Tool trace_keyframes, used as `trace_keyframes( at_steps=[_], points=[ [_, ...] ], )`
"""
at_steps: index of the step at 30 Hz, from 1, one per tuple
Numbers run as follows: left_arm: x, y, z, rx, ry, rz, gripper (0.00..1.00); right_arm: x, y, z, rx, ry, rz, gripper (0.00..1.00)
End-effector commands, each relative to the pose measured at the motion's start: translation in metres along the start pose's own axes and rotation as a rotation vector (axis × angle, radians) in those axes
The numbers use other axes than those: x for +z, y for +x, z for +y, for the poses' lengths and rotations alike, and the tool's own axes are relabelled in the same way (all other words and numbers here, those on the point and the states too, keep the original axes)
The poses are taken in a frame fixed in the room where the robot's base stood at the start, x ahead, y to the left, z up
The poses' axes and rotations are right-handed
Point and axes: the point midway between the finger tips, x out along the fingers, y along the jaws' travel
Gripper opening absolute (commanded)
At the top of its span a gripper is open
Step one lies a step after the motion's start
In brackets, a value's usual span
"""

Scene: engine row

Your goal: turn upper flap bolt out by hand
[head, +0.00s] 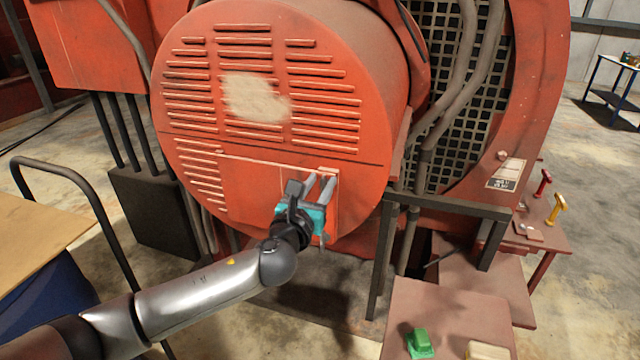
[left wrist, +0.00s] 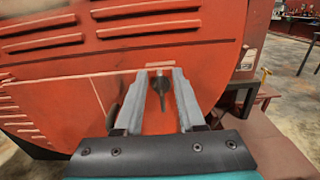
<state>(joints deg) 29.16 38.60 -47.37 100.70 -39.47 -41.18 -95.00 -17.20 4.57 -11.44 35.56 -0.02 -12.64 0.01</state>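A red flap panel (head: 265,178) is set in the lower right of the large round engine housing. In the left wrist view a dark bolt (left wrist: 160,87) with a narrow handle stands on the red face of the flap (left wrist: 130,87). My left gripper (head: 320,184) reaches up to the flap's right part. Its fingers are apart, one on each side of the bolt, in the left wrist view (left wrist: 160,76). Small gaps show between bolt and fingers. In the head view the gripper hides the bolt. My right gripper is not in view.
A dark metal frame (head: 385,250) stands right of the housing, close to my left gripper. A low reddish table (head: 450,312) with a green object (head: 419,343) is at the bottom right. Red and yellow handles (head: 557,208) stand on a stand at the right.

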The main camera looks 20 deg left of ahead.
Motion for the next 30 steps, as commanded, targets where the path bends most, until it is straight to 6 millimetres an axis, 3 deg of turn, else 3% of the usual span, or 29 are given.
trace_keyframes(
  at_steps=[9, 20, 30],
  points=[
    [0.0, 0.002, -0.0002, -0.001, 0.0, 0.0, 0.39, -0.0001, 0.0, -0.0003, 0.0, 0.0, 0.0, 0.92],
    [-0.0001, 0.0017, 0.0, 0.0, 0.0, 0.0, 0.0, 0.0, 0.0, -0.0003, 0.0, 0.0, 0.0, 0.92],
    [-0.0002, 0.0017, 0.0002, 0.0, 0.0, 0.0, 0.0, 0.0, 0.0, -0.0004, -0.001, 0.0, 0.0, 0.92]
  ],
)
